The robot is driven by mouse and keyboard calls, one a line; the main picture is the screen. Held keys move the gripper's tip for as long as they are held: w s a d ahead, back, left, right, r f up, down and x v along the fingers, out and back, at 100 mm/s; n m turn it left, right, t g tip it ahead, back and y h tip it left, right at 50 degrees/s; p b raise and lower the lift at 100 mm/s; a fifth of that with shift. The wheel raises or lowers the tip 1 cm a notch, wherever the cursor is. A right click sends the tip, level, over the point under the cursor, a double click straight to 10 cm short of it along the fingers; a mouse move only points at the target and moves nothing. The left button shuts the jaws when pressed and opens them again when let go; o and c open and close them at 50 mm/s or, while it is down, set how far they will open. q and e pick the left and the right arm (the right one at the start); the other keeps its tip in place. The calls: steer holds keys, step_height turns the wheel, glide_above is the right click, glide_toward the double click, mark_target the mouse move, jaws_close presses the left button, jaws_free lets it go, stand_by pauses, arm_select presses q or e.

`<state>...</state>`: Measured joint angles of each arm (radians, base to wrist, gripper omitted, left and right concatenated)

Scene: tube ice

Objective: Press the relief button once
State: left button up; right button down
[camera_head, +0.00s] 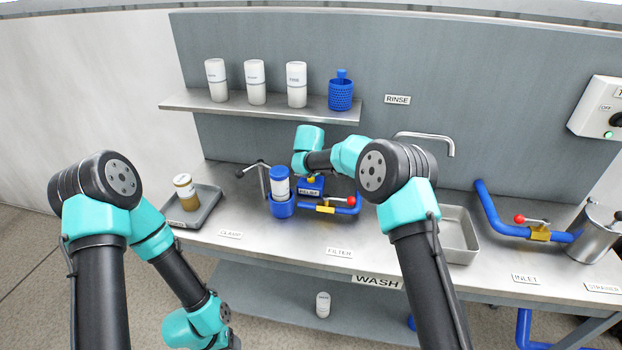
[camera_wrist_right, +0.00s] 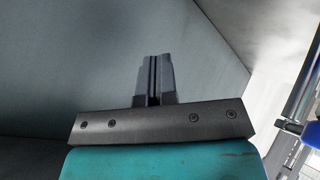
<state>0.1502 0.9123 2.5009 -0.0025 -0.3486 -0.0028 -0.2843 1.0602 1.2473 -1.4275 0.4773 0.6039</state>
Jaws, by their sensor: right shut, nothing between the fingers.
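The relief station is a small blue block (camera_head: 312,187) with a "RELIEF" label, on the bench behind the blue pipe in the head view. A small yellow part (camera_head: 310,178) shows on its top, partly covered by my right arm. My right arm reaches over the bench, and its wrist is above and behind the block. In the head view its fingers are hidden. In the right wrist view my right gripper (camera_wrist_right: 153,80) is shut and empty, in front of a plain grey surface. The button does not show clearly there. My left arm hangs low in front of the bench, its fingers not visible.
A blue holder (camera_head: 282,209) with a white, blue-capped tube (camera_head: 280,184) stands left of the block. A red-knobbed valve (camera_head: 350,201) is on the pipe at right.

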mark_target(311, 179)
steer(key=shift+f, duration=3.65)
steer(key=shift+f, duration=0.1)
steer(key=shift+f, duration=0.3)
steer(key=shift+f, duration=0.65)
stand_by(0.4)
steer(key=shift+r, duration=1.05)
